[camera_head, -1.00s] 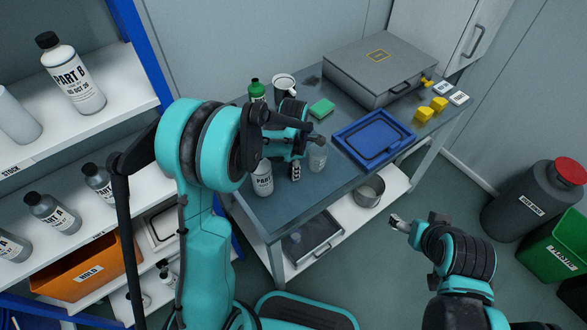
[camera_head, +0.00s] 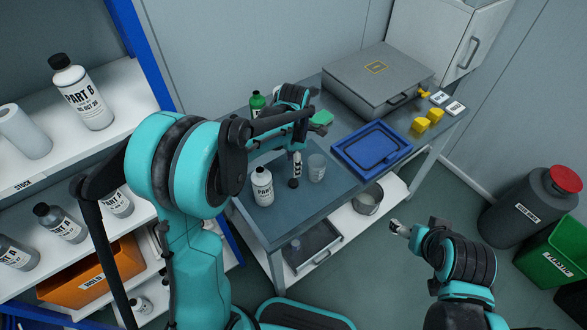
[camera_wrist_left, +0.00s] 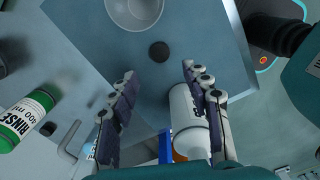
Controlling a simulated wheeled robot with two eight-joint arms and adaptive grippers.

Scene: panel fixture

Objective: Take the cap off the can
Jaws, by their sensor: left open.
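The can appears to be the white bottle-shaped container (camera_head: 262,188) with a "PART" label, upright near the bench's front left corner. In the left wrist view the white can (camera_wrist_left: 188,115) is partly hidden behind the right-hand finger; its narrow pale neck appears bare. A round black cap (camera_head: 293,183) lies on the bench to its right, also in the left wrist view (camera_wrist_left: 158,51). My left gripper (camera_head: 296,160) is open and empty just above and behind the cap, its fingers (camera_wrist_left: 158,75) apart. My right gripper (camera_head: 394,226) is away from the bench; its jaw state is unclear.
A clear cup (camera_head: 317,167) stands right of the cap. A green rinse bottle (camera_head: 257,103), green sponge (camera_head: 321,118), blue tray (camera_head: 349,159), grey case (camera_head: 350,80) and yellow blocks (camera_head: 421,125) share the bench (camera_head: 240,210). Shelves stand left.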

